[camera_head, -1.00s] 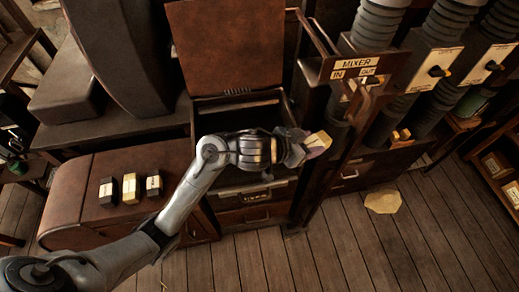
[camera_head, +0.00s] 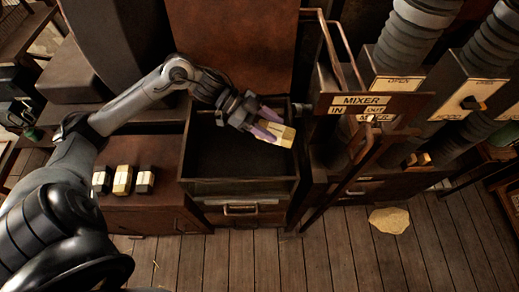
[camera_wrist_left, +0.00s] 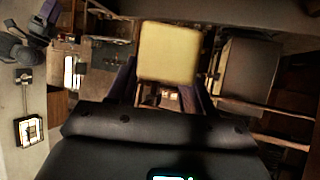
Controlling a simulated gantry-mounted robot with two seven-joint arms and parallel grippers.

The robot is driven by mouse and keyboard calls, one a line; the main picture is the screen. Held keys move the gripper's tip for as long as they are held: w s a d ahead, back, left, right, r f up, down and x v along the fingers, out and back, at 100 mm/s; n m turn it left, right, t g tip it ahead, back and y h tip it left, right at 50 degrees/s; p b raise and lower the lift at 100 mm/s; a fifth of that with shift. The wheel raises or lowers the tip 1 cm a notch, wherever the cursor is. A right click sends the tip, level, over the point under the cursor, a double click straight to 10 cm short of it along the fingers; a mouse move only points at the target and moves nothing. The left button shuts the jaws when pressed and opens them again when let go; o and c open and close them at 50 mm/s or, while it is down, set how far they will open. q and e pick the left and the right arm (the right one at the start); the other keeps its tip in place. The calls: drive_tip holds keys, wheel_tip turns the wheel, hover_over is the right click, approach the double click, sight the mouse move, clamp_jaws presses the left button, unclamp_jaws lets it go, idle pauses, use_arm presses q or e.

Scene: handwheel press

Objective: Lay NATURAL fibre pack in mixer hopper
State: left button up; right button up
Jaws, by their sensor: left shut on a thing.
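My left gripper (camera_head: 268,124) is shut on a pale yellow fibre pack (camera_head: 284,137). It holds the pack above the right part of the mixer hopper (camera_head: 240,186), an open dark box with its brown lid (camera_head: 230,45) raised at the back. The pack also shows between the purple fingers in the left wrist view (camera_wrist_left: 168,52). No label can be read on the pack. The hopper's visible floor looks empty. My right gripper is not in view.
Several small packs, two dark ones and a yellow one (camera_head: 122,180), stand on the brown cabinet left of the hopper. The MIXER sign (camera_head: 365,100) and its metal rails stand close on the right. A yellowish flat piece (camera_head: 390,220) lies on the plank floor.

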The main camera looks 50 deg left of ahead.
use_arm(q)
drive_tip(key=f, duration=1.3)
drive_tip(key=shift+s+a, duration=0.1)
drive_tip(key=shift+s, duration=0.1)
drive_tip(key=shift+f, duration=2.35)
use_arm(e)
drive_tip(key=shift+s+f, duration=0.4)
use_arm(q)
drive_tip(key=shift+f, duration=0.2)
drive_tip(key=o, duration=1.1)
drive_tip(key=shift+c, duration=0.2)
